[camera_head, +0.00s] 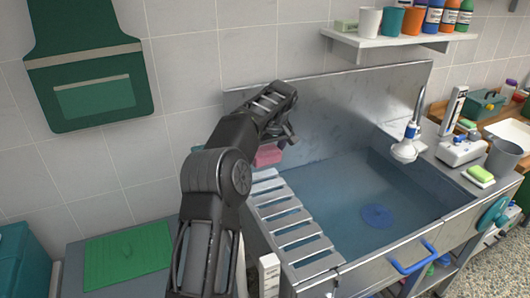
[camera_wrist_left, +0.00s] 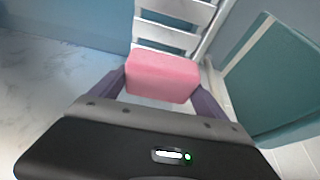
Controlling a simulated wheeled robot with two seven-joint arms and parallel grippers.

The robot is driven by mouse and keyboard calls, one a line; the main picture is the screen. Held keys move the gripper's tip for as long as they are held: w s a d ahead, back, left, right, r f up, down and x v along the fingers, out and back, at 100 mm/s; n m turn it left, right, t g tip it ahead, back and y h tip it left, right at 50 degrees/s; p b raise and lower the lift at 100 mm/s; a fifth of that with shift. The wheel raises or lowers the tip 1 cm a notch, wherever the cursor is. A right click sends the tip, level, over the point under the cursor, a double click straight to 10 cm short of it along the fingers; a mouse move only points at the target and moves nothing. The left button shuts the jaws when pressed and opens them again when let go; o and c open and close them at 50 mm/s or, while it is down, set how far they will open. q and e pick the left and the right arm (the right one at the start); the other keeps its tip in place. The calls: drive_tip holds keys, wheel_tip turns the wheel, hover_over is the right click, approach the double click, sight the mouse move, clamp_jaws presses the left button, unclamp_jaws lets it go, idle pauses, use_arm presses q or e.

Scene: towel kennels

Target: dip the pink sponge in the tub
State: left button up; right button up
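The pink sponge (camera_wrist_left: 162,76) is a block between the two fingers of my left gripper (camera_wrist_left: 160,92) in the left wrist view, with a finger against each side. In the head view the sponge (camera_head: 268,154) shows just below my left gripper (camera_head: 284,138), held above the slatted rack's far end. The tub (camera_head: 345,205) is a steel basin with bluish water and a blue round drain piece on its floor. The sponge is near the tub's back left corner and above the water level. My right gripper is not in either view.
A slatted metal rack (camera_head: 290,222) lies across the tub's left side. A shower head (camera_head: 404,150) hangs at the tub's back right. A shelf (camera_head: 400,42) with cups and bottles is on the wall. A green-yellow sponge (camera_head: 480,174) and grey cup (camera_head: 503,158) stand at right.

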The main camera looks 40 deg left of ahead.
use_arm(q)
drive_tip(key=c, duration=0.7)
drive_tip(key=shift+w+d, duration=0.1)
drive_tip(key=shift+d, duration=0.25)
drive_tip(key=s+d+f+m+t+h, duration=0.1)
drive_tip(key=s+d+m, duration=0.2)
drive_tip(key=d, duration=0.7)
drive_tip(key=s+d+f+m+t+h, duration=0.1)
drive_tip(key=s+d+m, duration=0.2)
drive_tip(key=d, duration=0.8)
drive_tip(key=s+d+f+m+h, duration=0.1)
drive_tip(key=s+d+m+h, duration=0.1)
drive_tip(key=s+d+m, duration=0.2)
drive_tip(key=shift+d+m+t, duration=0.2)
drive_tip(key=shift+d+m, duration=0.55)
drive_tip(key=shift+d, duration=1.1)
drive_tip(key=shift+d+m+t, duration=0.2)
drive_tip(key=shift+d+m, duration=0.55)
drive_tip(key=shift+d, duration=1.1)
drive_tip(key=shift+w+d, duration=0.1)
